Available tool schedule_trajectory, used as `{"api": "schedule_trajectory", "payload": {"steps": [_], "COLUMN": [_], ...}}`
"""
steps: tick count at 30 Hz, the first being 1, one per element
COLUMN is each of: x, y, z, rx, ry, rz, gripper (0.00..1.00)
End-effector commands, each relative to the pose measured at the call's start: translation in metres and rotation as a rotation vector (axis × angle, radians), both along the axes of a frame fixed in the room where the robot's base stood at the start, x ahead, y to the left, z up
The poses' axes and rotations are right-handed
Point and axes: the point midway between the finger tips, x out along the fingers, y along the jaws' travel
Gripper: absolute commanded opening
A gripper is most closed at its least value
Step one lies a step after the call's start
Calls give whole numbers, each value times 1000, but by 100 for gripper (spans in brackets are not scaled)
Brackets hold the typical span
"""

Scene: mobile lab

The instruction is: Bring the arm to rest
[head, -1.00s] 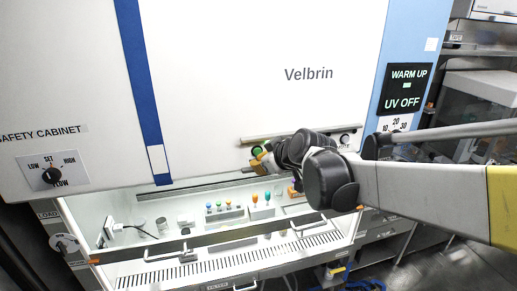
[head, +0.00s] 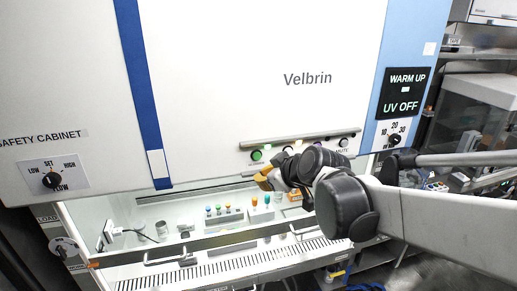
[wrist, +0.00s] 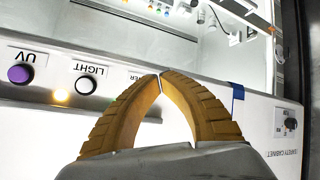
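My gripper (head: 262,178) is in front of the Velbrin safety cabinet (head: 260,95), just below its button strip. In the wrist view its two ridged orange fingers (wrist: 160,78) meet at the tips, with nothing visible between them. My arm reaches in from the right of the head view, and its dark joints cover part of the cabinet's front opening. The fingers partly hide the button panel in the wrist view.
The panel has a green button (head: 257,155), a purple UV button (wrist: 20,74) and a LIGHT button (wrist: 86,86) beside a glowing yellow lamp (wrist: 61,95). Colour-topped items stand inside the open, lit cabinet. A metal bar (head: 300,138) juts out above the buttons.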

Motion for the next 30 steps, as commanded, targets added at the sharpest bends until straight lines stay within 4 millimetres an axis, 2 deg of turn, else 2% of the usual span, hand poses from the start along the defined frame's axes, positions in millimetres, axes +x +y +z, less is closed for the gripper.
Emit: {"api": "schedule_trajectory", "payload": {"steps": [7, 11, 20, 30], "x": [-2, -19, -103, -204], "y": [-2, -16, -82, -152], "z": [-5, -34, -162, -321], "rx": [1, 12, 64, 126], "ry": [5, 39, 200, 351], "rz": [-5, -45, -278, -599], "gripper": [0, 0, 0, 0]}}
